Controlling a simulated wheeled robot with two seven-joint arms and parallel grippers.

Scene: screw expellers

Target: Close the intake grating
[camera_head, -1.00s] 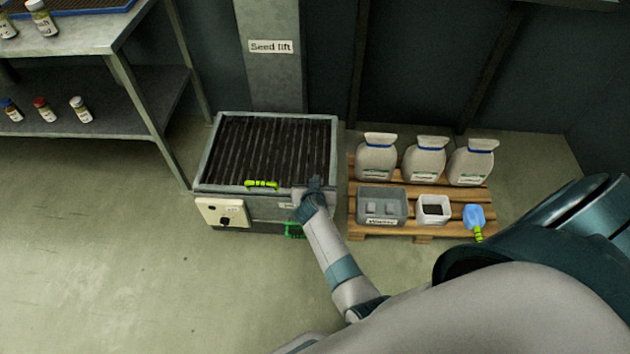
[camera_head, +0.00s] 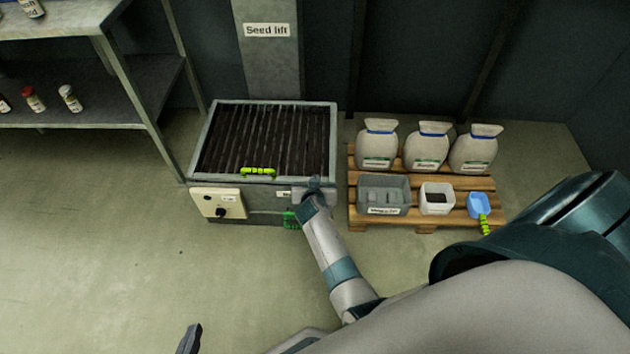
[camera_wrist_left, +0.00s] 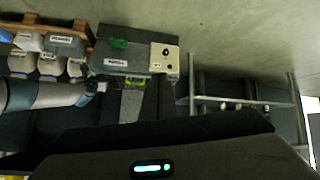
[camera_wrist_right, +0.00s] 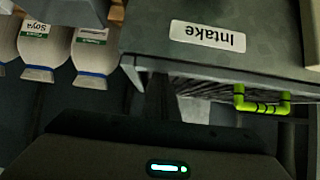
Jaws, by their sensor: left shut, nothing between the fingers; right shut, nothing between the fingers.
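The intake grating (camera_head: 262,138) is a dark slatted panel over the top of the grey intake box (camera_head: 262,196). It looks nearly flat; I cannot tell if it is fully down. Its yellow-green handle (camera_head: 258,171) is at the front edge and also shows in the right wrist view (camera_wrist_right: 262,106). My right gripper (camera_head: 314,184) is shut and empty at the box's front right corner, to the right of the handle. The "Intake" label (camera_wrist_right: 207,33) is close in the right wrist view. My left gripper (camera_head: 190,338) is shut and empty, low in the head view, well away from the box.
A control panel (camera_head: 217,203) with a black knob is on the box's front left. A green handle (camera_head: 291,220) sits lower on the front. A wooden pallet (camera_head: 421,216) with sacks, tubs and a blue scoop stands right. A metal shelf (camera_head: 80,112) stands left. The floor in front is clear.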

